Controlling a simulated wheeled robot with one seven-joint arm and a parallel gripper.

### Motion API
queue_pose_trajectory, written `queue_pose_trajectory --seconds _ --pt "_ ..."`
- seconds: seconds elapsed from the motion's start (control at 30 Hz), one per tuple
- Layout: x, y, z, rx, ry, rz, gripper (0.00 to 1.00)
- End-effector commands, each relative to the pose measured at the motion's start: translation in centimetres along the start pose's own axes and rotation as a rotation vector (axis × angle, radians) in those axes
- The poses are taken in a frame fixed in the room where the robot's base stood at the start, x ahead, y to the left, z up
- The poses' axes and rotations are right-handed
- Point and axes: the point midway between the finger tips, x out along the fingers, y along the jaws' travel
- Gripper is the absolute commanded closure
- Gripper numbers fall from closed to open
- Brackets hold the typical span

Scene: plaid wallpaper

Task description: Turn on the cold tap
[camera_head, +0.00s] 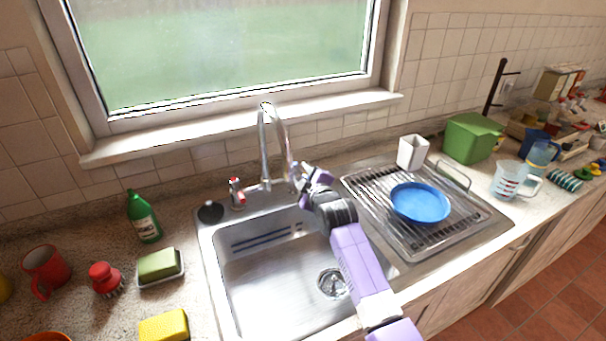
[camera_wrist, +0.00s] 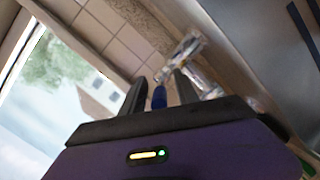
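The chrome faucet (camera_head: 264,145) rises in a tall arc at the back of the sink. A tap with a red mark (camera_head: 237,192) stands to its left. My gripper (camera_head: 310,178) is just right of the faucet base and hides most of what is there in the head view. In the wrist view, a blue piece (camera_wrist: 159,97), seemingly the cold tap's marked handle, shows between my fingers (camera_wrist: 158,92). The fingers are apart, with a small gap visible on each side of it. Whether either finger touches the handle is unclear. Chrome parts (camera_wrist: 187,48) show beyond the fingers.
The steel sink basin (camera_head: 270,275) is empty below my arm. A green bottle (camera_head: 143,217) stands left of the sink. The window (camera_head: 225,50) is behind the faucet.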

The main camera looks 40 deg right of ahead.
Motion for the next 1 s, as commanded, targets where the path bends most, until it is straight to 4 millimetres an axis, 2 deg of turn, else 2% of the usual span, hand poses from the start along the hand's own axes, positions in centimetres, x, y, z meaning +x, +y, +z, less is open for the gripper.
queue_pose_trajectory --seconds 0.37,0.53,0.57,1.0 --pt "0.39 0.01 -0.03 0.0 0.001 0.0 0.65" --pt "0.38 0.0 -0.02 0.0 0.0 0.0 0.98" --pt "0.38 0.0 -0.02 0.0 0.0 0.0 1.0" --pt "0.36 -0.03 0.0 0.0 0.0 0.0 1.0"
